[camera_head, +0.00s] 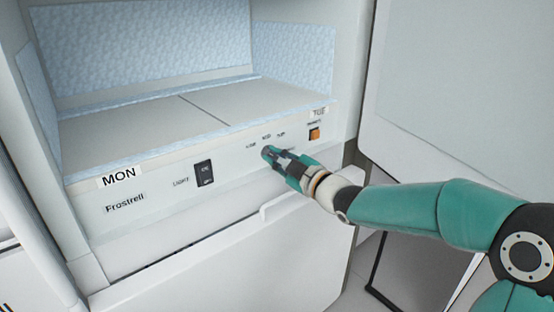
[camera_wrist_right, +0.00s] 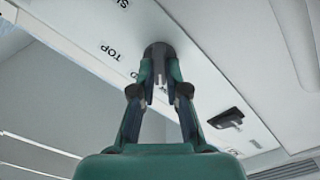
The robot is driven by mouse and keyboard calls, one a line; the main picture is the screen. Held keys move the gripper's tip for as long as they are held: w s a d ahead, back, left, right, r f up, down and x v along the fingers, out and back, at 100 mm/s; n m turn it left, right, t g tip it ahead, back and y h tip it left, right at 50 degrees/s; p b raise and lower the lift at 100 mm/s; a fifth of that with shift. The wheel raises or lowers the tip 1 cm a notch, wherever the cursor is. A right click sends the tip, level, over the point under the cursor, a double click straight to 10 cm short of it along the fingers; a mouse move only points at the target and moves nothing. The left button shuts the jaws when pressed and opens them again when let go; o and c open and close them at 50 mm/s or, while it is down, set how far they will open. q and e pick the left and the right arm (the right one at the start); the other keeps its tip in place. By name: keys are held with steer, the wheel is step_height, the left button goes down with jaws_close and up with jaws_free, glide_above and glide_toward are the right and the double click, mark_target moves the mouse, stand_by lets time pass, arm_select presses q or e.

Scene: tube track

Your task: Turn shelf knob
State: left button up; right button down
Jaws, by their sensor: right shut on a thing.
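The dark round shelf knob (camera_head: 266,150) sits on the white front panel (camera_head: 150,201) below the frosted compartment. It also shows at the top middle of the right wrist view (camera_wrist_right: 158,48), beside a printed TOP label. My right gripper (camera_head: 275,157) reaches it from the right and is shut on it. In the right wrist view the two fingers (camera_wrist_right: 160,82) close in on the knob from either side. The fingers hide part of the knob, and I cannot tell which label it points at. My left gripper is not in view.
A black light switch (camera_head: 204,173) is on the panel left of the knob. An orange switch (camera_head: 314,134) is to the right. A frosted shelf (camera_head: 185,112) lies above, a white drawer front (camera_head: 230,262) below. An open white door (camera_head: 465,85) stands at the right.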

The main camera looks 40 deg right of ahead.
steer(key=shift+f, duration=0.2)
steer(key=c, duration=1.2)
jaws_free()
steer(key=shift+r, duration=0.1)
steer(key=s, duration=1.2)
steer(key=shift+d, duration=0.4)
